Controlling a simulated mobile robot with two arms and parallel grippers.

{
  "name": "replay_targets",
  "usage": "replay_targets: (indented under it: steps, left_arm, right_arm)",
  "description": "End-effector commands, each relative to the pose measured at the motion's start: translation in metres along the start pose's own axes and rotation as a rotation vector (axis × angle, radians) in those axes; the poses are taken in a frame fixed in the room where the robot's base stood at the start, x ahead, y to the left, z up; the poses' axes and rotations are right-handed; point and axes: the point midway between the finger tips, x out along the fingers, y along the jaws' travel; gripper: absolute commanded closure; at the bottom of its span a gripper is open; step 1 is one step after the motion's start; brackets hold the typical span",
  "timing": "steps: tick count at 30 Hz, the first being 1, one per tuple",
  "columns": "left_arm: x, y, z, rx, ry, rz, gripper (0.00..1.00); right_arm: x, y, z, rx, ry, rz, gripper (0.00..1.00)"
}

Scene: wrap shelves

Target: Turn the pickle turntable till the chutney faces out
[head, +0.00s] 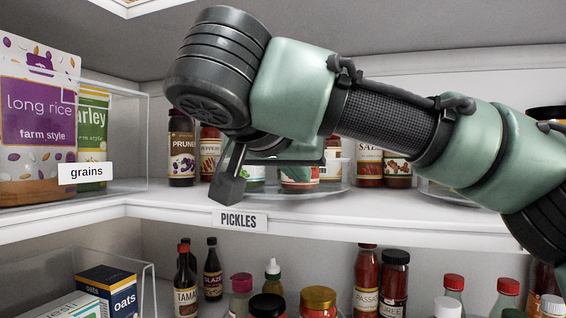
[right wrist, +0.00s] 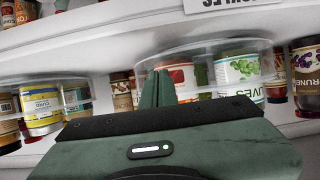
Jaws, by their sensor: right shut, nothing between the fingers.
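The clear round pickle turntable (head: 335,187) stands on the middle shelf behind the PICKLES label (head: 240,221). My right arm covers much of it. In the right wrist view its clear rim (right wrist: 205,47) curves around a jar with a red picture (right wrist: 178,76) and a jar with green pictures (right wrist: 240,72). I cannot make out which jar is the chutney. My right gripper (head: 229,190) points down at the turntable's left front, shut and empty. Its fingers (right wrist: 157,88) overlap the rim in the wrist view; I cannot tell whether they touch it. My left gripper is out of view.
Prune (head: 181,150) and pepper (head: 210,152) jars stand left of the turntable, sauce jars (head: 369,165) behind it. A clear grains bin (head: 125,150) is at the left. Another clear round tray (head: 440,192) is at the right. Bottles and jars fill the lower shelf.

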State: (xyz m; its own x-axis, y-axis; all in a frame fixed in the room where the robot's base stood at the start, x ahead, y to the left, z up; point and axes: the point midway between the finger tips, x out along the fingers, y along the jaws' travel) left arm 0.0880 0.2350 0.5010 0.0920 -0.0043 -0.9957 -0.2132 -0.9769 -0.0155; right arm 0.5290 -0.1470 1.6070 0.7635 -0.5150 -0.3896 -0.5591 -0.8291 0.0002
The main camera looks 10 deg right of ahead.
Motion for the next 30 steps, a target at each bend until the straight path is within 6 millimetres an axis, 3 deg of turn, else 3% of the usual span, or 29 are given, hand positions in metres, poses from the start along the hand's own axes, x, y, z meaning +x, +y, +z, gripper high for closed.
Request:
replay_targets:
  steps: [12,30]
  left_arm:
    - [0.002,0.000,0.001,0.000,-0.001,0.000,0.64]
    - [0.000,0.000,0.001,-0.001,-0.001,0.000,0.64]
  right_arm:
    - [-0.010,-0.018,0.005,0.000,-0.001,0.000,1.00]
    - [-0.012,-0.029,0.005,-0.001,-0.001,0.000,1.00]
